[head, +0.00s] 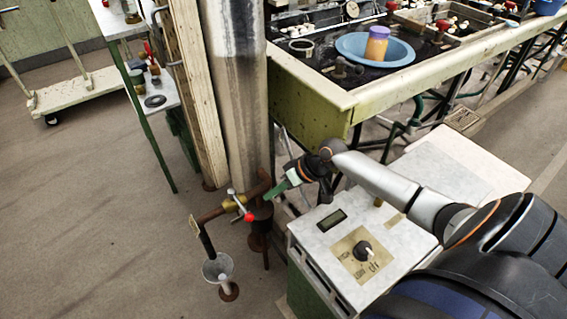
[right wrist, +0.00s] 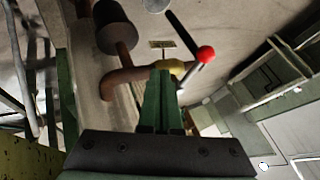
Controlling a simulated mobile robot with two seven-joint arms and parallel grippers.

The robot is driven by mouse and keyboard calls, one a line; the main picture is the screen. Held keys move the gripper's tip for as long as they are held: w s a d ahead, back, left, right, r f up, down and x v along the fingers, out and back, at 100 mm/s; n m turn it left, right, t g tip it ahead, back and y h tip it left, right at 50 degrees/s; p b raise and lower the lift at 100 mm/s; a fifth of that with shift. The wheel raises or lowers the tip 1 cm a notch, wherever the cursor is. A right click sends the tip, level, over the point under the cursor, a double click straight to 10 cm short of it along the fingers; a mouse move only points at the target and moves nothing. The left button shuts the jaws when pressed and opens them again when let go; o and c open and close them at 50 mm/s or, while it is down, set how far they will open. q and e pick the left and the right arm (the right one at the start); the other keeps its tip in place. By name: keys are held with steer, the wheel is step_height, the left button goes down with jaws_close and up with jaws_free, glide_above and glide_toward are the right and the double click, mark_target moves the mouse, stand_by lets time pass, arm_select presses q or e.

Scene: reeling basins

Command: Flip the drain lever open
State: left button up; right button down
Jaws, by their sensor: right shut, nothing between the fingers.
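The drain lever (head: 241,204) is a thin metal lever with a red ball end, on a brass valve (head: 231,205) in a rusty brown pipe low beside the steel column. In the right wrist view the lever (right wrist: 193,72) and its red ball lie just beyond and to the right of my fingertips. My right gripper (head: 275,190) has green fingers and is shut and empty, just right of the valve in the head view. Its fingers (right wrist: 161,75) are together in the right wrist view, partly covering the brass valve. Contact with the lever cannot be told. My left gripper is not in view.
A white control box (head: 330,245) with a black knob is close beside my right arm. The steel column (head: 240,110) and basin bench (head: 310,105) stand behind.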

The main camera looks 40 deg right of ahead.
mark_target(240, 205)
steer(key=shift+w+a+f, duration=0.15)
steer(key=shift+w+a, duration=0.05)
steer(key=shift+a, duration=0.65)
steer(key=shift+w+a+f, duration=0.2)
steer(key=shift+a, duration=0.6)
steer(key=shift+w+a+f, duration=0.15)
steer(key=shift+w+a, duration=0.05)
steer(key=shift+a, duration=0.65)
steer(key=shift+s+a+r+m+p, duration=0.1)
steer(key=shift+a+m+p, duration=0.15)
steer(key=shift+p, duration=0.7)
